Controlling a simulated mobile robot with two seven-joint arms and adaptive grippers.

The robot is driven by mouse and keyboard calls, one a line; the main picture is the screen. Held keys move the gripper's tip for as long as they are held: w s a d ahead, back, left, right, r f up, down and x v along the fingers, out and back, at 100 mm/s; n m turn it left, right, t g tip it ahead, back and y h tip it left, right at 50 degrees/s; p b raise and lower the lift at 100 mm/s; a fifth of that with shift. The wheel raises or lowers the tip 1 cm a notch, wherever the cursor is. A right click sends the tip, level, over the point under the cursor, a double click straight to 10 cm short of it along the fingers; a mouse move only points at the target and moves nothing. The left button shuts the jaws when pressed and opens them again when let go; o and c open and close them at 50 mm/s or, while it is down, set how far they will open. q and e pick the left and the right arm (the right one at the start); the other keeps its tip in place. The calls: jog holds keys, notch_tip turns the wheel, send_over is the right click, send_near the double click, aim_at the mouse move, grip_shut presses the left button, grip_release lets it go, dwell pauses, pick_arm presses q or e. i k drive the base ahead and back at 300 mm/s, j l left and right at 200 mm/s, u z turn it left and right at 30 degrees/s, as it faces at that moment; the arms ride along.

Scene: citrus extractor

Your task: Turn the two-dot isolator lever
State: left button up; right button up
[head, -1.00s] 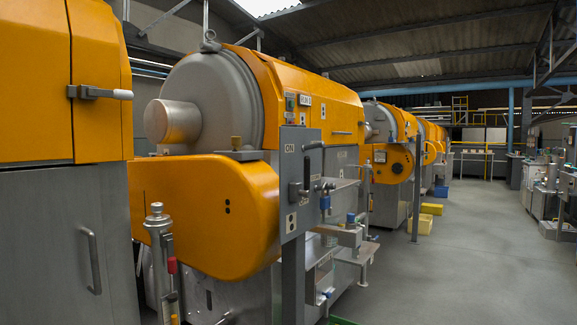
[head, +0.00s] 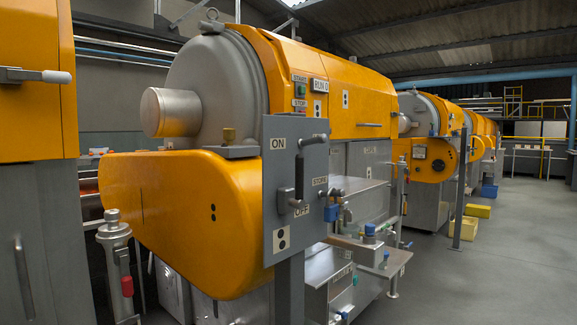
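A grey isolator box (head: 273,180) stands on a post in front of the yellow machine, a little right of the middle of the head view. It is marked ON at the top and OFF lower down. A label with two dots (head: 283,239) is near its bottom. The isolator lever (head: 299,172) is on the front of the box, with its grip raised toward the ON side. Neither of my grippers is in view, and nothing touches the lever.
The yellow guard (head: 175,215) of the machine bulges out left of the box and also bears two dots. A red-handled valve pipe (head: 117,255) stands at the lower left. A blue padlock (head: 329,213) hangs right of the box.

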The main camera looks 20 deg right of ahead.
aim_at(298, 202)
jog(key=i+l+u, duration=0.15)
jog(key=l+u, duration=0.2)
jog(key=l, duration=0.35)
jog(key=i+l+u, duration=0.1)
jog(key=l+u, duration=0.25)
jog(key=l, duration=0.4)
jog(key=l+u, duration=0.35)
jog(key=l, duration=0.4)
